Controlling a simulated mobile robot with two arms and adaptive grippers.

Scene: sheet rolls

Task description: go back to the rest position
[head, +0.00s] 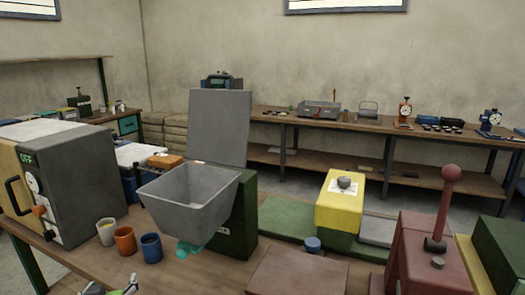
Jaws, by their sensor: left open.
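My left gripper (115,289) shows only at the bottom left edge of the head view, mostly cut off by the frame. It is open, and I see nothing between its fingers. My right gripper is not in view.
On the wooden bench (185,275) stand a grey box machine (85,170) marked OFF, a green machine with a grey hopper (190,200), a yellow block (340,205) and a red machine (430,255) with a ball-topped lever. A long back bench (350,125) holds instruments.

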